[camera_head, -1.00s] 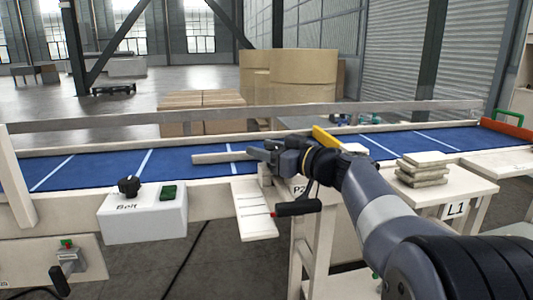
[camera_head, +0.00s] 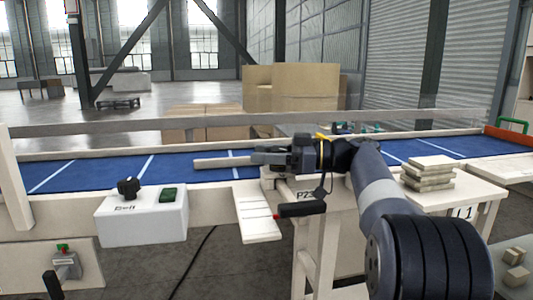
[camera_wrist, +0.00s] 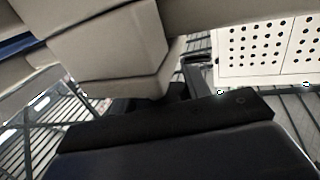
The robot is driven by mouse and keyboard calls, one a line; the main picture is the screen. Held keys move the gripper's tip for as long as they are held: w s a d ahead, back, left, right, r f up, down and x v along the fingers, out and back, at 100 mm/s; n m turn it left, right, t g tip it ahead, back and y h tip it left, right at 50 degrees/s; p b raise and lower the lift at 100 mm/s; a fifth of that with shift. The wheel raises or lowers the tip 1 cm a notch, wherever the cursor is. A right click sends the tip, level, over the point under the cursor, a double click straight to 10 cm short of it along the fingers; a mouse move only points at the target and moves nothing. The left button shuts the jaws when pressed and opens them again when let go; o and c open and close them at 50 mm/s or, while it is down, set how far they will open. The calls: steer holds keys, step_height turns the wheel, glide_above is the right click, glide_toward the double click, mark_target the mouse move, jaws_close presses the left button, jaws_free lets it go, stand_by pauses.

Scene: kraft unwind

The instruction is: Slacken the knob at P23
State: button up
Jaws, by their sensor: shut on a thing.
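The P23 label (camera_head: 305,194) is on the pale post front at the near side of the blue belt. My gripper (camera_head: 262,158) is just above and left of it, pointing left, at a pale block under the end of a beige bar (camera_head: 222,162) that reaches over the belt. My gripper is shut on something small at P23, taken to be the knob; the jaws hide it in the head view. In the wrist view a beige block (camera_wrist: 115,50) fills the upper middle close to the dark gripper (camera_wrist: 175,122); no knob is clear there.
A black-handled lever (camera_head: 302,210) sticks out below P23 beside a pale marked plate (camera_head: 257,222). The white Belt box (camera_head: 140,220) with a black knob stands left. Stacked pale slabs (camera_head: 430,173) lie on the table at right, near my arm.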

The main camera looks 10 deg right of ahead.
steer(key=shift+f, duration=0.35)
steer(key=o, duration=1)
steer(key=shift+r, duration=0.15)
steer(key=shift+p+v, duration=0.4)
steer(key=shift+v, duration=3.35)
steer(key=shift+c, duration=0.2)
